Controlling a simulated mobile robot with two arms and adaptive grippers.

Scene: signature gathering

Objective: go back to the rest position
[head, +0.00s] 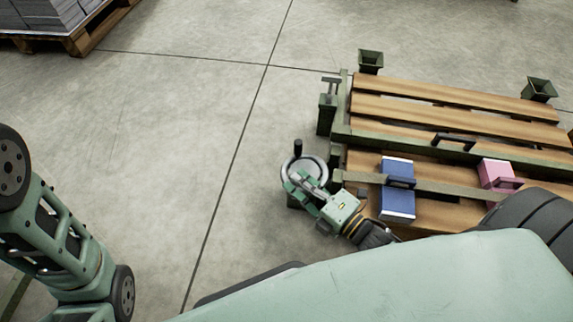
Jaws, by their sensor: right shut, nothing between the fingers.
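My right gripper (297,183) is at the middle of the head view, at the left side of a slatted wooden rack. It is shut with nothing between its fingers. It overlaps a grey handwheel (318,162) with an upright black knob (298,148). I cannot tell whether the gripper touches the wheel. My left arm (62,245) shows at the lower left edge; its gripper is not in view.
The wooden rack (440,109) with green metal fittings fills the right side. A blue block (397,206) and a pink block (492,172) lie under a metal bar. A loaded pallet (84,38) stands at the upper left. The concrete floor between is clear.

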